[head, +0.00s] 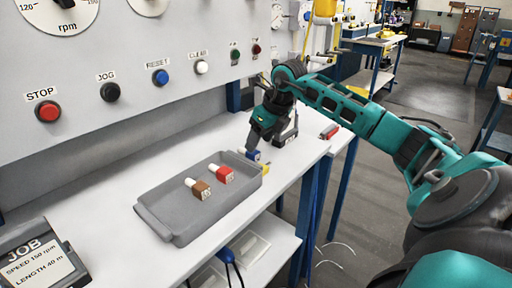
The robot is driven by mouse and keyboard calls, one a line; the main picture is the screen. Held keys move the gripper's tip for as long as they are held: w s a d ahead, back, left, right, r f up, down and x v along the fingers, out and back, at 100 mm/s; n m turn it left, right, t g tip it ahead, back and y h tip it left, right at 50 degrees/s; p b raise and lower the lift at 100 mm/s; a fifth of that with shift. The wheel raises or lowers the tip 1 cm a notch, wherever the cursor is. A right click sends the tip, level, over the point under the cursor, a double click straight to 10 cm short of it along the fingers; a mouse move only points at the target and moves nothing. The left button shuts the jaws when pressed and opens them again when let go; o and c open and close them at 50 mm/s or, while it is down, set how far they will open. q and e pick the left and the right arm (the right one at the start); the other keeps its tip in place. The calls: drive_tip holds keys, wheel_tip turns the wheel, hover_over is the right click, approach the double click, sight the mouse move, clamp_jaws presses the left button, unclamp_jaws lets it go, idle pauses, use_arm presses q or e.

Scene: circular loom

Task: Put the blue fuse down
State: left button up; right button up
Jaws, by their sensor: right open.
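The blue fuse (252,155) has a white end and sits at the far right end of the grey tray (176,228). My right gripper (254,143) is just above the blue fuse, with its jaws open. The gripper hides part of the view there, and I cannot tell whether a finger touches the fuse. My left gripper is not in view.
A brown fuse (201,190) and a red fuse (223,174) lie in the tray. A yellow piece (265,169) shows at its right end. A red object (329,131) lies farther right on the white bench. A job display (40,258) stands at lower left.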

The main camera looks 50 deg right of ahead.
drive_tip(key=v, duration=0.7)
idle(0.5)
